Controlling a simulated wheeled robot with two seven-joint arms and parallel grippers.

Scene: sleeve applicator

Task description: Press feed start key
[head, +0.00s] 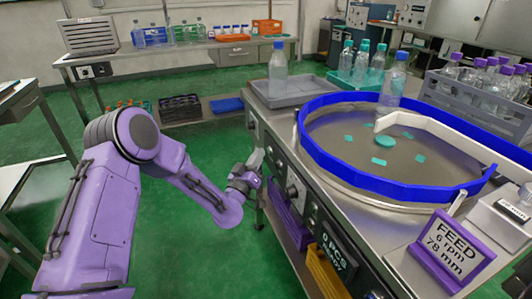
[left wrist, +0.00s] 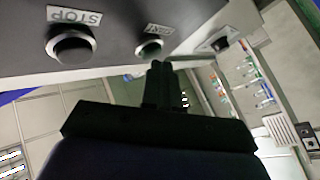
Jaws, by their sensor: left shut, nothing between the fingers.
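My left gripper (head: 257,158) is at the front panel of the feeder machine, its fingers toward the panel. In the left wrist view its dark fingers (left wrist: 160,66) are together and empty. Their tips overlap the lower edge of a small round key (left wrist: 150,49) in a light ring. I cannot tell whether they touch it. The upside-down label (left wrist: 159,30) above it is small and seems to read START. A larger dark round key (left wrist: 72,45) under an upside-down STOP label (left wrist: 75,15) is to its left. My right gripper is not in view.
The turntable (head: 345,150) with a blue rim (head: 370,183) lies on the machine top, with a FEED 6 rpm sign (head: 455,252) in front. A grey tray (head: 290,90) holds a bottle. A display (head: 333,252) reads 0 PCS READY. Green floor (head: 190,250) is open left of the machine.

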